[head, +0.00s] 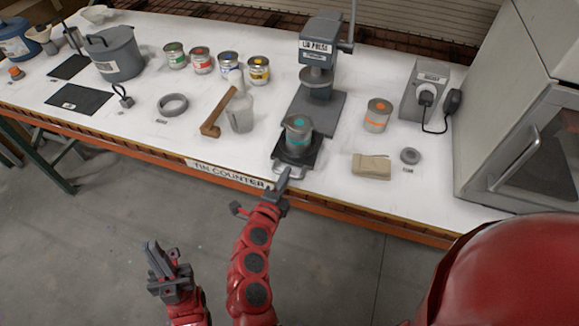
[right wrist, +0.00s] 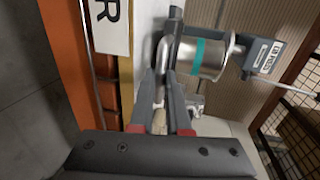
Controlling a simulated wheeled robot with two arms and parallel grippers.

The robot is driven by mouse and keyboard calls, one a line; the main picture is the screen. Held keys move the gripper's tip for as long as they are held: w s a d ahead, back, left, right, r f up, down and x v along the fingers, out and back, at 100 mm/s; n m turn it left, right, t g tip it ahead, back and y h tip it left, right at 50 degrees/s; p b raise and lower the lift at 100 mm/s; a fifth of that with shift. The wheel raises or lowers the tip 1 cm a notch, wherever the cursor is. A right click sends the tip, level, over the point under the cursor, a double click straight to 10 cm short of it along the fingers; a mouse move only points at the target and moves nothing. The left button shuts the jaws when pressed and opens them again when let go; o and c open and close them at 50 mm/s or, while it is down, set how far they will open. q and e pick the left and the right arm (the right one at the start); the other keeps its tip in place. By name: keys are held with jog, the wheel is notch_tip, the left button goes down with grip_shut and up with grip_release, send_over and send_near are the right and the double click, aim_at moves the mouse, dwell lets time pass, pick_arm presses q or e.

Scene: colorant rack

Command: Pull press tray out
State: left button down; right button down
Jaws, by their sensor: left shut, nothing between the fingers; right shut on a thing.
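The tin press (head: 318,55) stands at the back of the white counter. Its dark press tray (head: 279,155) lies in front, near the counter's front edge, and carries an upright grey tin (head: 298,137) with a teal mark. The tray's pale handle loop (head: 293,172) points toward the front edge. My right gripper (head: 283,182) is shut on this handle. In the right wrist view the fingers (right wrist: 168,95) close around the handle (right wrist: 162,50), with the tin (right wrist: 202,55) just beyond. My left gripper (head: 160,262) is shut and empty, low over the floor, away from the counter.
Several paint tins line the back. The floor before the counter is clear.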

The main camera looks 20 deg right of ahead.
jog(key=c, duration=1.2)
grip_release()
jog(key=shift+w, duration=0.1)
jog(key=p+v, duration=0.5)
jog(key=v, duration=1.2)
jog(key=shift+s+a+r, duration=0.1)
jog(key=shift+s+r, duration=0.05)
jog(key=shift+s, duration=0.05)
